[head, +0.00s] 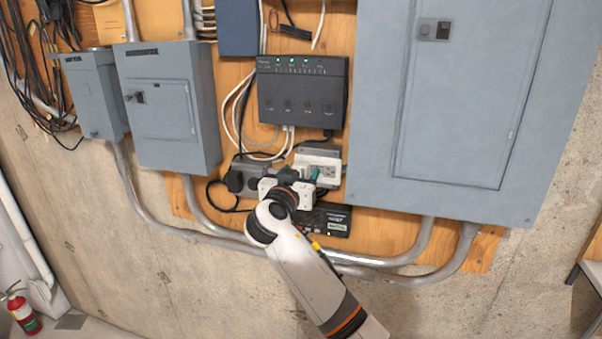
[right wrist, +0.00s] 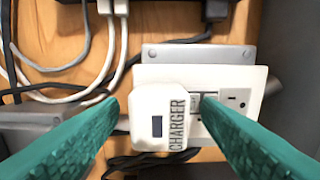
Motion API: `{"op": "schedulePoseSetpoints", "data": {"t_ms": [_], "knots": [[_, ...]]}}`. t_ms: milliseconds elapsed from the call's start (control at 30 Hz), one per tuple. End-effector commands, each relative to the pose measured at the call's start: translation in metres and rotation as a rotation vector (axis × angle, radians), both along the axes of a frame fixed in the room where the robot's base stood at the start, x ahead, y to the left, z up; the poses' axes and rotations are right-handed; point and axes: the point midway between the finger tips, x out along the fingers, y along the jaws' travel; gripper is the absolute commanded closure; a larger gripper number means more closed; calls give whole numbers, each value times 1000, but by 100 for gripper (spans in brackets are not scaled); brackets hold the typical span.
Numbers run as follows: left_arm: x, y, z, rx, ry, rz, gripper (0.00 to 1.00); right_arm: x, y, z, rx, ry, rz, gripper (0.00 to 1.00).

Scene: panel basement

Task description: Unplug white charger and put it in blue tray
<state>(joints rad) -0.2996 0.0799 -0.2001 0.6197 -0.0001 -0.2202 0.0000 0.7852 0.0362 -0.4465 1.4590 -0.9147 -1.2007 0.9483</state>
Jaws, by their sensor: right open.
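The white charger (right wrist: 160,112), a block with the word CHARGER on its face, sits at the left part of the white outlet plate (right wrist: 245,85) in the right wrist view. My right gripper (right wrist: 160,102) is open, with one teal finger on each side of the charger and visible gaps between. In the head view my right gripper (head: 303,175) is up at the outlet (head: 330,167) and hides the charger. My left gripper and the blue tray are not in view.
A black network box (head: 302,92) is above the outlet, with white cables hanging near the gripper. A large grey panel (head: 450,100) is close on the right. Metal conduits run below. A black device (head: 330,218) is under the gripper.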

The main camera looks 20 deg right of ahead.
Motion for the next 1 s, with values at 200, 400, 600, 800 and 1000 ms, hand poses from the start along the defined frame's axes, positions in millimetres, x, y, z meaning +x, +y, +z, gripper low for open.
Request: {"op": "schedulePoseSetpoints", "data": {"t_ms": [200,400,600,800,1000], "knots": [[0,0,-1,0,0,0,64,0,0,-1,0,0,0,42],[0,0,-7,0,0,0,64,0,1,-1,0,0,1,42],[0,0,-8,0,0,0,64,0,1,0,0,0,1,42],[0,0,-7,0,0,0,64,0,0,0,0,0,0,53],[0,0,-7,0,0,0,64,0,0,0,0,0,0,86]]}}
